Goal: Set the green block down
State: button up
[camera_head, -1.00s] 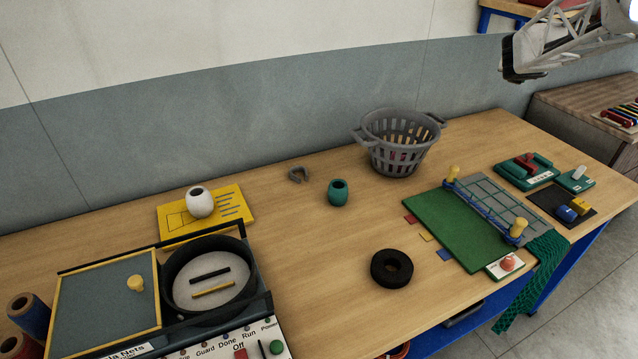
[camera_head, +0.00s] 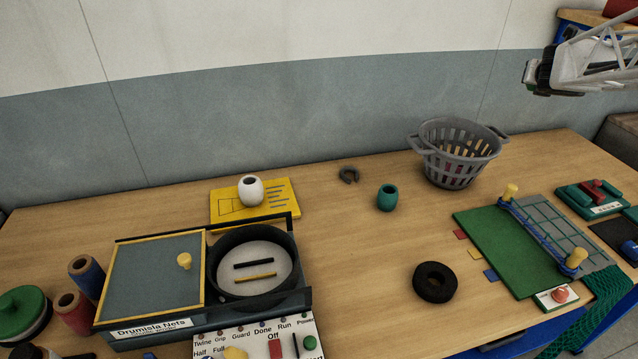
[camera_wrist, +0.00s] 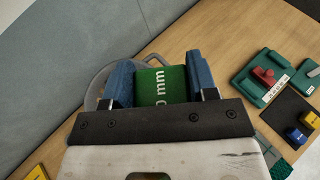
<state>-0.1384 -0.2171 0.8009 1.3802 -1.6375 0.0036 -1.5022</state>
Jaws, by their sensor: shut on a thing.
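The green block (camera_wrist: 161,86) with white "mm" lettering is held between the blue fingers of my gripper (camera_wrist: 160,80) in the wrist view. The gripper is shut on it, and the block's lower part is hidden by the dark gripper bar. In the head view my gripper (camera_head: 536,76) is at the upper right, high above the bench (camera_head: 350,240). The block is too small and hidden there to make out clearly. The grey basket (camera_wrist: 97,88) shows partly behind the left finger in the wrist view.
The basket (camera_head: 455,150) stands at the back of the bench. A teal pot (camera_head: 387,198), a black ring (camera_head: 435,282), a green mat (camera_head: 500,248) with netting and a drum machine (camera_head: 150,275) are spread around. Bare wood lies between the pot and the ring.

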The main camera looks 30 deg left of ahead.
jog(key=s+a+n+g+y, duration=0.2)
jog(key=s+a+n+y, duration=0.2)
jog(key=s+a, duration=0.55)
jog(key=s+a+n+g+y, duration=0.2)
jog(key=s+a+n+y, duration=0.2)
jog(key=a, duration=1.1)
jog(key=s+a+n+g+y, duration=0.2)
jog(key=s+a+n+g, duration=0.25)
jog(key=s+a, duration=0.55)
jog(key=s+a+n+g+y, duration=0.2)
jog(key=s+a+n+g, duration=0.4)
jog(key=s, duration=0.6)
jog(key=f, duration=0.9)
jog(key=f+m+t, duration=0.1)
jog(key=f, duration=0.9)
jog(key=a+f+m, duration=0.1)
jog(key=f, duration=0.9)
jog(key=shift+w+f, duration=0.1)
jog(key=shift+f, duration=0.65)
jog(key=shift+a, duration=0.1)
jog(key=shift+w+a+f, duration=0.2)
jog(key=shift+w+a, duration=1.5)
jog(key=shift+w, duration=0.15)
jog(key=shift+w+a+f, duration=0.25)
jog(key=shift+w+a, duration=1.5)
jog(key=shift+w, duration=0.05)
jog(key=shift+w+a+f, duration=0.2)
jog(key=shift+w+a, duration=1.5)
jog(key=shift+w, duration=0.15)
